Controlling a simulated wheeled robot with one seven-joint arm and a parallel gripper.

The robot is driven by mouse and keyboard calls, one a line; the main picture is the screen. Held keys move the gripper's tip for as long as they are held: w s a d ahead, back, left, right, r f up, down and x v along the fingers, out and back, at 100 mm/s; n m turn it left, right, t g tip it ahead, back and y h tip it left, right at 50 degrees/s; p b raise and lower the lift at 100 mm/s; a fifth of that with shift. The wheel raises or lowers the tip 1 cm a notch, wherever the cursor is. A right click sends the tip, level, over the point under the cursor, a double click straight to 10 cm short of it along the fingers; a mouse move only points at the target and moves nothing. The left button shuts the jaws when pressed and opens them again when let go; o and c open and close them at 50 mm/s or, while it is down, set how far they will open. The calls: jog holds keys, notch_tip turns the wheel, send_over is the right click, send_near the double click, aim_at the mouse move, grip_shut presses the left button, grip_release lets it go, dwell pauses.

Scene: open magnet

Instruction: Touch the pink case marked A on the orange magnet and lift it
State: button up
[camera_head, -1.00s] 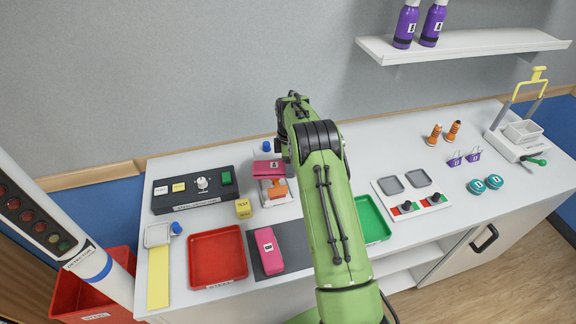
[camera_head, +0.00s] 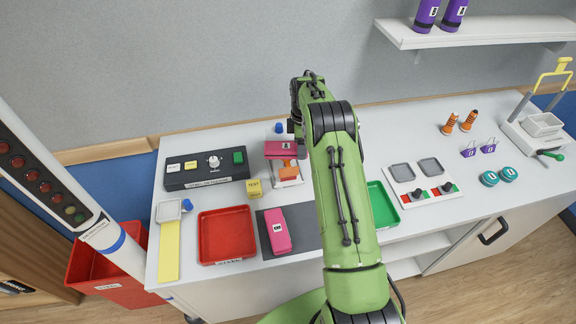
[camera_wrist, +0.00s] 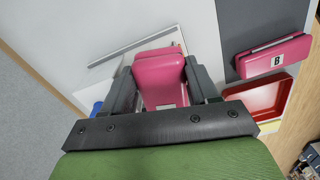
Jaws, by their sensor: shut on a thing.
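The pink case marked A (camera_head: 279,149) is at the back of the bench, directly above the orange magnet (camera_head: 288,174) in the head view. I cannot tell whether the two touch. My gripper (camera_wrist: 163,80) is shut on the pink case, which shows between its two grey fingers in the wrist view (camera_wrist: 160,75). In the head view my arm hides most of the gripper. The orange magnet is partly covered by the case and stands on a pale base.
A second pink case (camera_head: 277,232) lies on a dark mat right of the red tray (camera_head: 202,240). A yellow block (camera_head: 254,188) and black control box (camera_head: 190,178) are to the left. A green tray (camera_head: 380,205) and grey pads (camera_head: 431,167) are to the right.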

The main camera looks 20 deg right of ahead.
jog(key=shift+r+p, duration=1.9)
jog(key=shift+r, duration=1.15)
